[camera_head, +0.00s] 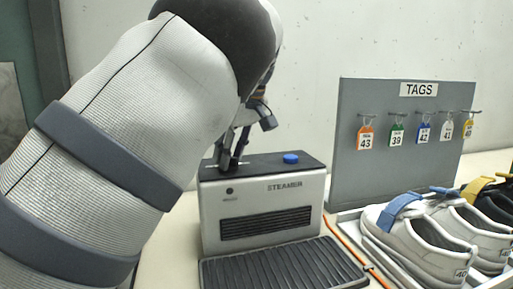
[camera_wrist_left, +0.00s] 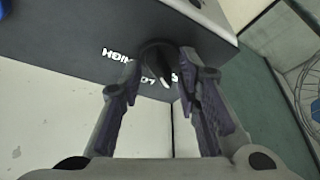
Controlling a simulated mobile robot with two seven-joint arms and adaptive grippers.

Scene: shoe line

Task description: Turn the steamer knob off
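The steamer (camera_head: 262,215) is a pale box with a dark top and a front grille, standing on the table. Its dark round knob (camera_wrist_left: 158,58) with a white pointer mark shows in the left wrist view, beside white HIGH and LOW lettering that appears upside down. My left gripper (camera_head: 233,160) reaches down to the left part of the steamer top. In the left wrist view my left gripper (camera_wrist_left: 160,72) is open, with one fingertip on each side of the knob. I cannot tell whether they touch it. The knob is hidden in the head view. My right gripper is not in view.
A blue cap (camera_head: 291,158) sits on the steamer top, right of my gripper. A black ribbed mat (camera_head: 285,268) lies in front. A grey TAGS board (camera_head: 352,185) with hanging tags stands right. Shoes (camera_head: 420,245) rest in a tray at the right front.

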